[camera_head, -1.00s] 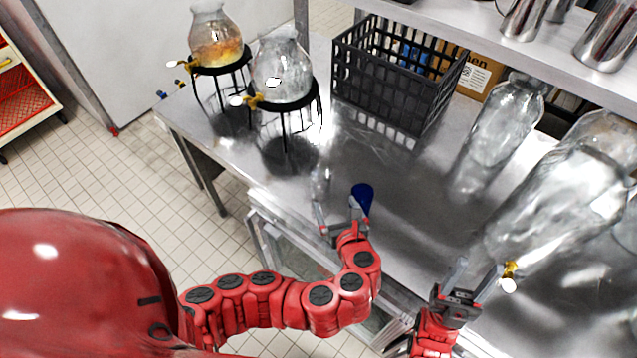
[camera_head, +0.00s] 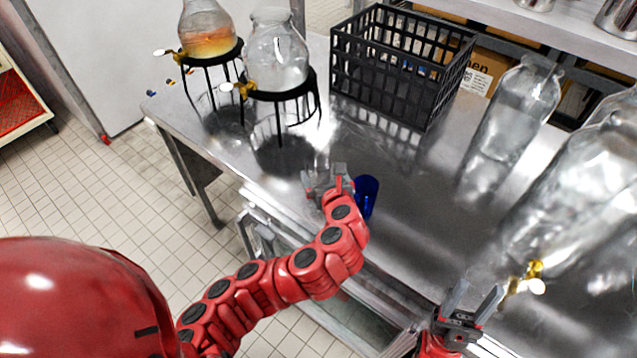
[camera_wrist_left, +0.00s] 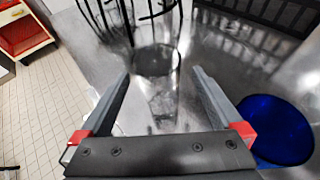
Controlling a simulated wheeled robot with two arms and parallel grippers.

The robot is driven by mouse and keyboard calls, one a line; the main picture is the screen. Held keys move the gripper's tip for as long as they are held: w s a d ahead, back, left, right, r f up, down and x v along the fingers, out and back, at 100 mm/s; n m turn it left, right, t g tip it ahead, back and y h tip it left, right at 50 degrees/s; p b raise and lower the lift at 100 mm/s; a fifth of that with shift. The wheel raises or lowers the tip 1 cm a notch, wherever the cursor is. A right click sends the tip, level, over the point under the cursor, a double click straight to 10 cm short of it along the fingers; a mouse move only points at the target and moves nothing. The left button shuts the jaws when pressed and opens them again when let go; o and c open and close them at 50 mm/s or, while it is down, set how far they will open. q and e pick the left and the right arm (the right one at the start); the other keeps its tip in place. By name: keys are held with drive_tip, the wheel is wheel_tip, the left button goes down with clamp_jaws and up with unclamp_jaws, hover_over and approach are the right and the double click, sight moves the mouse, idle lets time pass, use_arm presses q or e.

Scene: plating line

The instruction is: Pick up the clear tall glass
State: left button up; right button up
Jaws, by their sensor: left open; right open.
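The clear tall glass (camera_head: 321,167) is faint against the steel table and partly hidden by my left gripper (camera_head: 322,176). In the left wrist view, a faint transparent shape that looks like the glass (camera_wrist_left: 162,103) shows between the fingers of my left gripper (camera_wrist_left: 158,80). These fingers are open, one on each side of it; I cannot tell whether either touches it. The glass's lower part is hard to make out. My right gripper (camera_head: 477,296) is open and empty near the table's front edge at the lower right.
A blue cup (camera_head: 366,197) stands close to the right of my left gripper. Two glass dispensers, one clear (camera_head: 277,62) and one with amber liquid (camera_head: 207,40), stand on black wire stands behind. A black crate (camera_head: 385,75) stands at the back. Large clear jars (camera_head: 515,108) stand at right.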

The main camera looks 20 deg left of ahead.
sight(316, 164)
use_arm(q)
drive_tip(key=b+x, duration=0.1)
drive_tip(key=x, duration=0.3)
drive_tip(key=shift+a+f, duration=0.2)
drive_tip(key=shift+a, duration=0.05)
drive_tip(key=shift+r, duration=0.1)
drive_tip(key=shift+c, duration=0.7)
drive_tip(key=c, duration=1.4)
drive_tip(key=shift+o, duration=0.2)
drive_tip(key=shift+r, duration=0.1)
